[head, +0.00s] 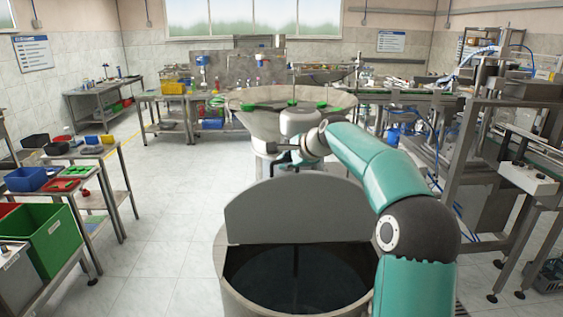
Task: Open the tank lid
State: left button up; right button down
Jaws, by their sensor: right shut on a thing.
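The round grey tank (225,272) stands at the bottom centre, its front half open and its inside dark. Its flat grey lid (295,212) stands raised, steeply tilted up from a straight edge across the tank. My right arm reaches up from the lower right and over to the lid's far side. My right gripper (282,163) is at the lid's top edge, shut on the lid; its fingertips and the exact hold are partly hidden behind the lid. My left gripper is not in view.
A wide metal bowl (246,101) with green pieces stands just behind the lid. Metal machine frames (468,150) crowd the right side. A green crate (50,240) and benches line the left. The tiled floor (165,200) left of the tank is clear.

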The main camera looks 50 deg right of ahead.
jog(key=shift+a+f, duration=0.15)
jog(key=shift+f, duration=0.1)
jog(key=c, duration=1.2)
grip_release()
jog(key=shift+w, duration=0.15)
jog(key=shift+r, duration=0.15)
jog(key=shift+s+r, duration=0.1)
jog(key=shift+s, duration=0.15)
jog(key=v, duration=1.1)
jog(key=shift+s+r, duration=0.15)
jog(key=shift+s, duration=0.05)
jog(key=shift+a, duration=0.1)
